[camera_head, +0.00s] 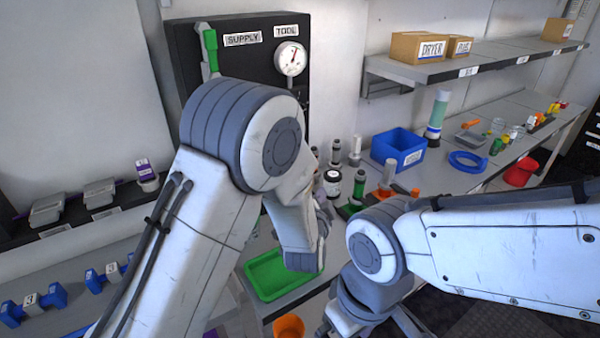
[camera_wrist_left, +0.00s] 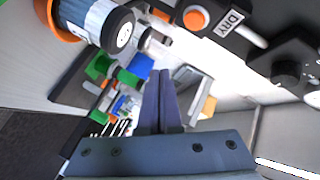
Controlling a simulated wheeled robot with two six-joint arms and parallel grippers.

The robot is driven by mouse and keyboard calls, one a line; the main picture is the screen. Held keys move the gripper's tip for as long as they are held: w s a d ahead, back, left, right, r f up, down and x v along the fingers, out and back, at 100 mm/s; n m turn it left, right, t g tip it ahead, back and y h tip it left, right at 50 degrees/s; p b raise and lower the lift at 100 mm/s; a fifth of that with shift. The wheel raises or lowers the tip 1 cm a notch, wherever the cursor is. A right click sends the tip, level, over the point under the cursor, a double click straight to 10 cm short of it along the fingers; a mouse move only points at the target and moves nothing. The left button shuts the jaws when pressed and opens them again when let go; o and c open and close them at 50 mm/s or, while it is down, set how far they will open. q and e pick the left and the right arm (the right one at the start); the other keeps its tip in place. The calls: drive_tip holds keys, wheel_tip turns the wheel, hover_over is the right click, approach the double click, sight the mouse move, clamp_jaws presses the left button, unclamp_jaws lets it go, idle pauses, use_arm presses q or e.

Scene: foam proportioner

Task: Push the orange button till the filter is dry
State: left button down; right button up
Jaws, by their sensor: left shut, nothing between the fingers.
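The orange button (camera_wrist_left: 195,19) sits on a dark panel beside a DRY label (camera_wrist_left: 229,22) in the left wrist view. My left gripper (camera_wrist_left: 160,72) is shut and empty; its fingertips lie below the button in that picture, and contact cannot be made out. A pale cylinder with a dark end (camera_wrist_left: 98,22), possibly the filter, stands in an orange ring at the upper left. In the head view my left arm hides the button, and its fingers do not show clearly. My right arm shows at the right, but its gripper does not.
A black panel (camera_head: 180,62) carries SUPPLY and TOOL labels and a gauge (camera_head: 291,58). A green tray (camera_head: 262,283), a blue bin (camera_head: 398,150) and several fittings stand on the benches. An orange cup (camera_head: 288,327) is near the front. A shelf (camera_head: 450,68) holds boxes.

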use_arm(q)
drive_tip(key=w+a, duration=0.4)
drive_tip(key=w, duration=0.2)
drive_tip(key=shift+a, duration=0.2)
drive_tip(key=shift+a, duration=0.1)
idle(1.9)
drive_tip(key=shift+w+a+b, duration=0.2)
drive_tip(key=shift+w+b, duration=0.1)
drive_tip(key=shift+w+a, duration=0.25)
drive_tip(key=shift+w, duration=0.1)
idle(0.9)
drive_tip(key=shift+s+d, duration=0.5)
drive_tip(key=shift+s, duration=0.2)
drive_tip(key=shift+s+d+b, duration=0.2)
drive_tip(key=shift+s+d, duration=0.55)
drive_tip(key=shift+s, duration=0.3)
drive_tip(key=shift+s+d+b, duration=0.2)
drive_tip(key=shift+s+d, duration=0.55)
drive_tip(key=shift+s, duration=0.25)
